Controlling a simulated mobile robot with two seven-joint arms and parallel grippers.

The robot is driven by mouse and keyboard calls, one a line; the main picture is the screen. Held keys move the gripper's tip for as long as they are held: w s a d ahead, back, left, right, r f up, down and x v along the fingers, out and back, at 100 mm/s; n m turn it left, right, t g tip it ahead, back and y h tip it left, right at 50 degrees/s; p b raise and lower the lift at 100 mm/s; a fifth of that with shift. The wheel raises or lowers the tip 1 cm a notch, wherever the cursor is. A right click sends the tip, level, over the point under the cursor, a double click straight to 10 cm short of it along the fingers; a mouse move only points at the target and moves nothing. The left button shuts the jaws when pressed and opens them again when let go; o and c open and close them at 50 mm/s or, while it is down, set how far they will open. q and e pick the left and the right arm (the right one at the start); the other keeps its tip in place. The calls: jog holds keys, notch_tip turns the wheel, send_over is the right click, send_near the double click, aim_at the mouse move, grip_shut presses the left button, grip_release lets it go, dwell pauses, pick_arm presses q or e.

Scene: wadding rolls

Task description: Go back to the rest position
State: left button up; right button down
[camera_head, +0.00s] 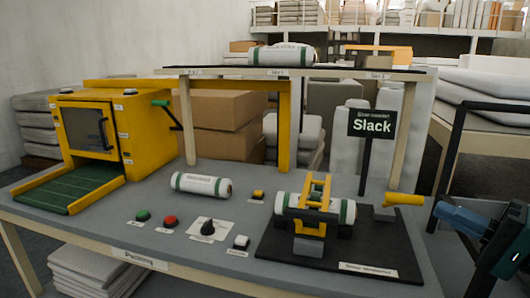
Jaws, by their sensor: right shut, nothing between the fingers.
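My right gripper (438,211) comes in from the right edge, with a blue part and a dark teal body. It is shut and empty, pointing left at the right end of the table. Its tip is just right of a yellow handle (404,199), with a small gap in the picture. My left gripper is not in view.
A white roll (288,205) sits under a yellow frame (316,196) on a black mat (375,254). Another roll (201,185) lies on the grey table (90,212). A "Slack" sign (371,123) stands behind the handle. A yellow machine (137,130) stands left; a dark frame (452,140) rises right.

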jog(key=s+a+f+n+h, duration=0.1)
jog(key=a+f+h, duration=0.2)
jog(key=f, duration=0.8)
jog(key=s+a+f+n+h, duration=0.1)
jog(key=a+f+h, duration=0.3)
jog(key=f, duration=0.8)
jog(key=s+a+f+n+g+h, duration=0.1)
jog(key=s+a+f+n, duration=0.35)
jog(key=s+f, duration=0.2)
jog(key=s+a+n+h, duration=0.1)
jog(key=s+a+n, duration=0.2)
jog(key=s+a, duration=0.25)
pick_arm(q)
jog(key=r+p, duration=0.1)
jog(key=p, duration=0.4)
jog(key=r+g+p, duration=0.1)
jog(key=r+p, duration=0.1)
jog(key=p, duration=0.2)
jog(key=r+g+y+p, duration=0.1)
jog(key=p, duration=0.4)
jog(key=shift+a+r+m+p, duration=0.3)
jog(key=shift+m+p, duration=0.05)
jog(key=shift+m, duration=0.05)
pick_arm(e)
jog(key=r+g, duration=0.1)
jog(key=r, duration=0.1)
jog(key=d+r+g+h, duration=0.1)
jog(key=shift+w+d+r, duration=0.15)
jog(key=shift+d+r, duration=0.05)
jog(key=shift+r, duration=0.15)
